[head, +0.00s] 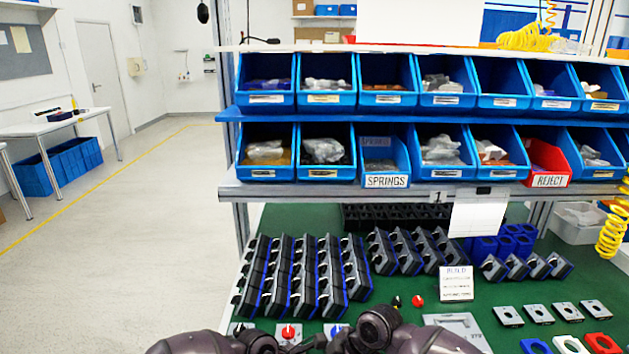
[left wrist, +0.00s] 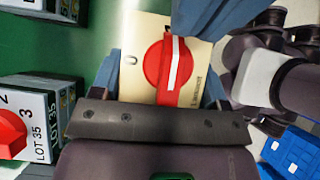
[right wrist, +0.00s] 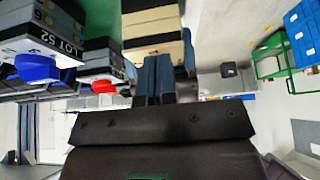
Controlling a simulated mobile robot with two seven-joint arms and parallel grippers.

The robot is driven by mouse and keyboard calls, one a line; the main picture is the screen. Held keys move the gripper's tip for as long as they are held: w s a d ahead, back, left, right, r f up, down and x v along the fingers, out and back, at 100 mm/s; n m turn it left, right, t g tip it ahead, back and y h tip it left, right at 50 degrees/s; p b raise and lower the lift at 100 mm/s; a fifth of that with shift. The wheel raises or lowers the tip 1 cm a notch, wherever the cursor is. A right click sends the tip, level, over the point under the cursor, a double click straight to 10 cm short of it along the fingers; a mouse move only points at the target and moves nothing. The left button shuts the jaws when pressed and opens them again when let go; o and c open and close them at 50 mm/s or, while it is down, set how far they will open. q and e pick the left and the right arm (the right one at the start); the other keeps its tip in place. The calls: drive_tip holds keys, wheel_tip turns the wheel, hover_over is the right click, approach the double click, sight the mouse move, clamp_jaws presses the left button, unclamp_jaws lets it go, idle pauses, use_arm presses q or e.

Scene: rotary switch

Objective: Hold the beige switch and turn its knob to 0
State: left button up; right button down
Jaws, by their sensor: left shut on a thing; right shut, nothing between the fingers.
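The beige switch (left wrist: 145,35) is between the blue fingers of my left gripper (left wrist: 160,85), which is shut on its body. Its red knob (left wrist: 155,70) faces the left wrist camera. The knob's white line runs roughly up and down in that picture, and a 0 mark is printed to its left. My right gripper (right wrist: 157,68) is shut and empty. Its fingertips are close to the beige switch (right wrist: 152,22), and in the left wrist view they reach the upper end of the knob; I cannot tell if they touch. In the head view both fingertips are hidden.
Grey switches with a red knob (left wrist: 10,135) and a blue knob (right wrist: 38,68) stand nearby. In the head view, rows of dark housings (head: 300,275) fill the green bench (head: 420,310). Blue bins (head: 325,150) are on the shelf above.

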use_arm(q)
drive_tip(key=shift+s+d+f+m, duration=0.25)
drive_tip(key=shift+s+d, duration=0.25)
drive_tip(key=shift+s, duration=0.3)
use_arm(e)
drive_tip(key=shift+w+d+r, duration=0.1)
drive_tip(key=shift+w+d, duration=0.5)
drive_tip(key=shift+w, duration=0.05)
use_arm(q)
drive_tip(key=shift+w+a+r, duration=0.1)
drive_tip(key=shift+w+a, duration=0.1)
drive_tip(key=shift+w, duration=0.1)
use_arm(e)
drive_tip(key=r, duration=0.6)
drive_tip(key=shift+s, duration=0.25)
use_arm(q)
drive_tip(key=o, duration=1)
drive_tip(key=shift+w, duration=0.1)
use_arm(e)
drive_tip(key=shift+f, duration=0.1)
use_arm(q)
drive_tip(key=shift+o, duration=0.2)
drive_tip(key=shift+r, duration=0.1)
